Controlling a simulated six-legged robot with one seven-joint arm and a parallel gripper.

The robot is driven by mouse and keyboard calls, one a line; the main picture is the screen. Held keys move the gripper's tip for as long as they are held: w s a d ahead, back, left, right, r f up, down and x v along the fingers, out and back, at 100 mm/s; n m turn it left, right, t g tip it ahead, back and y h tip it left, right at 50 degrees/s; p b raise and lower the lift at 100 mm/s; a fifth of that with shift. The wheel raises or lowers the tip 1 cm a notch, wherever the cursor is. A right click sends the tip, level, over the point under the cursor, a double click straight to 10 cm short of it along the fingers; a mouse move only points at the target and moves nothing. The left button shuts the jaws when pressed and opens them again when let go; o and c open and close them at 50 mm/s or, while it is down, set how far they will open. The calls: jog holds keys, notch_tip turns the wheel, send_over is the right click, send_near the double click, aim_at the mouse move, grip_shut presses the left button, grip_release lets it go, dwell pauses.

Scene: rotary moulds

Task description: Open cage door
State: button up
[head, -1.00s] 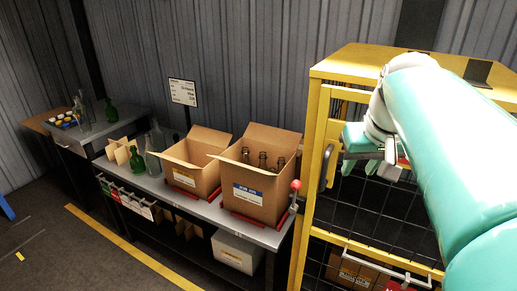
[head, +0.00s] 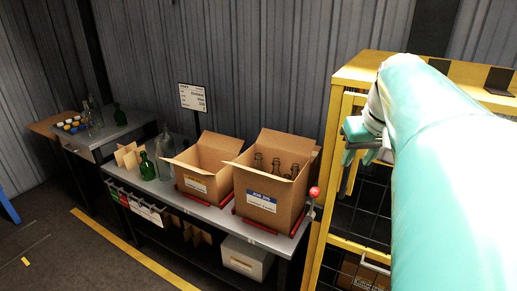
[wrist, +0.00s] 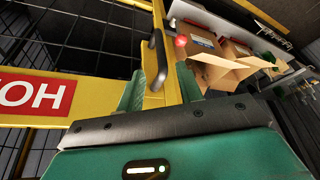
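The yellow-framed cage (head: 338,110) with black wire mesh stands at the right in the head view. Its door (wrist: 100,107) fills the left of the wrist view, with yellow bars and a red sign with white letters. A dark upright handle (wrist: 153,58) is on the door's edge strip. My gripper (wrist: 158,80) is open, with its green fingers on either side of the strip and the handle near and between the tips. Contact cannot be told. In the head view my gripper (head: 360,143) is at the cage's front, and my arm hides much of the door.
A grey bench (head: 225,216) with an open box of bottles (head: 275,185) and another open box (head: 200,165) stands left of the cage. A red-knobbed lever (head: 314,192) rises at the bench's end, near the cage. Floor at the left front is clear.

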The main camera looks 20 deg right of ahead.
aim_at(347, 174)
jog(key=x, duration=0.9)
jog(key=shift+f, duration=0.2)
grip_shut()
